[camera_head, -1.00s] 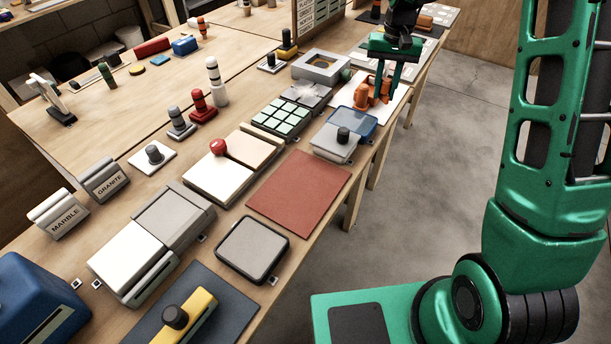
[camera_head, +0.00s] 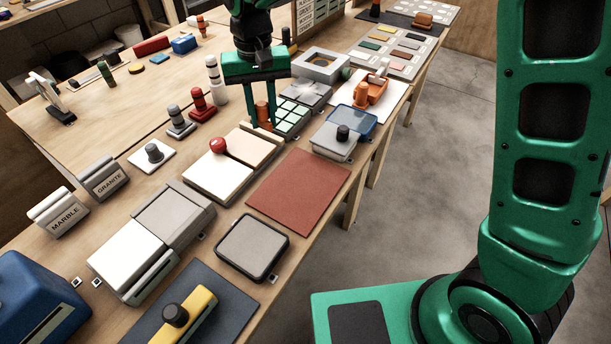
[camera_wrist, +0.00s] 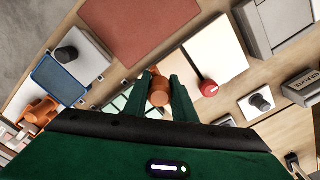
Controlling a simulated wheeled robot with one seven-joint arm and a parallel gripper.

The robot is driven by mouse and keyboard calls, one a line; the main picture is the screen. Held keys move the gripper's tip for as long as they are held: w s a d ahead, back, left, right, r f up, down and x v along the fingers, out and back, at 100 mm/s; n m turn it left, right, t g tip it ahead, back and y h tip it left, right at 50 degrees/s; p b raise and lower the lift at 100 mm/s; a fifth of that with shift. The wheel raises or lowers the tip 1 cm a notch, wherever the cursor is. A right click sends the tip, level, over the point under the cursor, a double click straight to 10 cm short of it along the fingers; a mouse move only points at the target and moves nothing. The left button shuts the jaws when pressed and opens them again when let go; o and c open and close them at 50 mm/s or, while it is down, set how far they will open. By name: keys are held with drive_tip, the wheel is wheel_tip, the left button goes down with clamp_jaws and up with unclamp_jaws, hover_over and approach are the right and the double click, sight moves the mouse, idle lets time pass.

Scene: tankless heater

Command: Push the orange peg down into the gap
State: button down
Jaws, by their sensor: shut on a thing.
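My gripper (camera_head: 262,125) is shut on an orange peg (camera_head: 262,110), seen upright between the two green fingers in the head view. The peg also shows in the wrist view (camera_wrist: 160,96), end-on between the fingertips. The gripper is just beyond a pair of flat panels, one white (camera_head: 217,178) and one tan (camera_head: 251,146), with a narrow seam between them. A red ball knob (camera_head: 218,146) stands at their left edge by the seam. I cannot tell whether the seam is the gap. The peg's lower end is hard to make out, so contact is unclear.
A pale green tiled pad (camera_head: 293,117) lies just right of my gripper. A red mat (camera_head: 299,186) lies in front. An orange holder (camera_head: 376,90) sits on a white sheet to the right. Red (camera_head: 200,104) and grey (camera_head: 178,122) knobbed posts stand on the left.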

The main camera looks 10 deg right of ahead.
drive_tip(key=shift+s+a, duration=0.15)
drive_tip(key=s+d+f, duration=0.2)
drive_tip(key=d, duration=0.1)
drive_tip(key=s+d+f, duration=0.2)
drive_tip(key=d, duration=0.1)
drive_tip(key=s+d+f, duration=0.2)
drive_tip(key=d+f, duration=0.1)
drive_tip(key=shift+s+d, duration=0.25)
drive_tip(key=shift+s, duration=0.05)
drive_tip(key=shift+f, duration=1.8)
drive_tip(key=shift+f, duration=0.15)
drive_tip(key=c, duration=1.5)
unclamp_jaws()
